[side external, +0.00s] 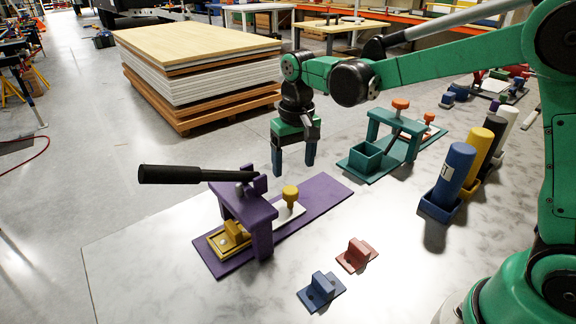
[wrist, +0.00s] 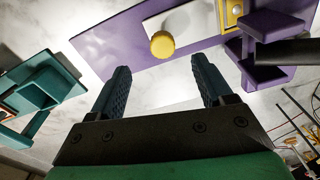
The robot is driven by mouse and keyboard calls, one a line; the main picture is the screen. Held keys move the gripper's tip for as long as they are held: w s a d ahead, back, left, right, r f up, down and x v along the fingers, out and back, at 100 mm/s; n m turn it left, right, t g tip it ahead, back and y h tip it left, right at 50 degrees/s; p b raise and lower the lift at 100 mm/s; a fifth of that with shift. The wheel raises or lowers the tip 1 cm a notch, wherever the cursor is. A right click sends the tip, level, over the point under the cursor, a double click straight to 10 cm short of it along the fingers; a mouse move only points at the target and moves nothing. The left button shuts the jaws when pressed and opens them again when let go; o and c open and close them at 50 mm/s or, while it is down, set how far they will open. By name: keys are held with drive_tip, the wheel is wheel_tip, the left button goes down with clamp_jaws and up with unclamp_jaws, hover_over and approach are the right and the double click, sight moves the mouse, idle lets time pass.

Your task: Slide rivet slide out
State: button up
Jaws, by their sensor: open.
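A purple rivet press (side external: 262,225) stands on a purple base plate on the table. Its white slide (side external: 285,213) has a yellow knob (side external: 290,193), and a yellow holder (side external: 229,241) sits at the left, under and in front of the purple arch. A black lever (side external: 190,175) extends left from the arch. My gripper (side external: 293,158) is open and empty, above and apart from the knob. In the wrist view my gripper's two blue fingers (wrist: 160,72) are spread, with the yellow knob (wrist: 162,44) beyond and between them, and part of the white slide (wrist: 185,22) behind.
A teal press (side external: 395,135) with a square box stands at the back right. Blue (side external: 321,291) and red (side external: 356,255) small parts lie in front. Several coloured cylinders, including a blue one (side external: 454,175), stand at right. The table's left front is clear.

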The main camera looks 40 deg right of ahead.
sight(291, 189)
drive_tip(key=shift+w+a+f, duration=0.1)
drive_tip(key=shift+w+f, duration=0.25)
drive_tip(key=shift+f, duration=2.95)
drive_tip(key=shift+c, duration=0.2)
clamp_jaws()
